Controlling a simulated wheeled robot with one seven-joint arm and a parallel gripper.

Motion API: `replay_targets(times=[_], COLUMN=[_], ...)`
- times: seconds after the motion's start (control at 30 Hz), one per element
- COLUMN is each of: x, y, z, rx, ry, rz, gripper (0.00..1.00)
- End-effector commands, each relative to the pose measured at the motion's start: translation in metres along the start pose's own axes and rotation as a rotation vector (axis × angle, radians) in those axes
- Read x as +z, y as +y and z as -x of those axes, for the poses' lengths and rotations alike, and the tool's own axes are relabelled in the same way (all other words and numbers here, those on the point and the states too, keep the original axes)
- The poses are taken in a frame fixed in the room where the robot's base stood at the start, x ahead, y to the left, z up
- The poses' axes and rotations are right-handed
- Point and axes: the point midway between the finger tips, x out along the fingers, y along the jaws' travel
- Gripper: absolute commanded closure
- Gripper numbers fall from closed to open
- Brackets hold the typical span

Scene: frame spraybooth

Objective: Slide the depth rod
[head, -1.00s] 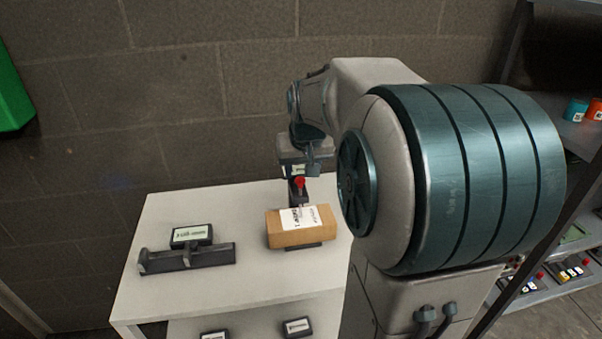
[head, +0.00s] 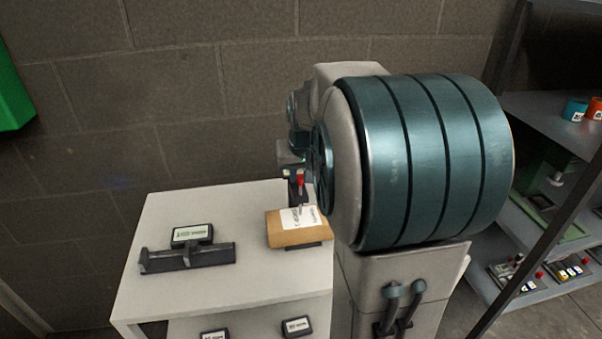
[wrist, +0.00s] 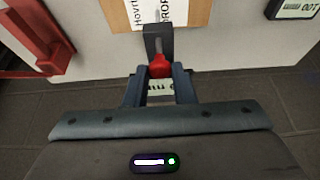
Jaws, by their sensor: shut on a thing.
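A tan block (head: 290,238) with a white printed label sits near the right side of the white table. Behind it stands a dark upright holder (head: 293,187) with a red knob (head: 300,177) on top. In the wrist view the red knob (wrist: 160,67) sits between the fingertips of my gripper (wrist: 160,78), which is shut on it. A thin metal rod (wrist: 157,22) shows beyond the knob, over the dark holder and the block's label; whether it joins the knob is hard to tell. In the head view my arm hides most of the gripper.
A dark bracket (head: 187,258) and a black labelled box (head: 192,234) stand at the table's left (head: 150,295). A red fixture (wrist: 35,45) shows at left in the wrist view. A shelf rack (head: 555,235) stands at right. A block wall is behind the table.

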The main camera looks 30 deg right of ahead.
Motion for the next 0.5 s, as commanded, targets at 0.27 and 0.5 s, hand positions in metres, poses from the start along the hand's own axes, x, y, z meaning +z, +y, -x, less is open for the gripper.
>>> replay_targets(times=[0.27, 0.5], x=[-0.009, -0.011], y=[0.0, 0.0], z=[0.022, 0.023], rx=[0.0, 0.0], ry=[0.001, 0.006], rz=[0.0, -0.001], gripper=[1.0, 0.57])
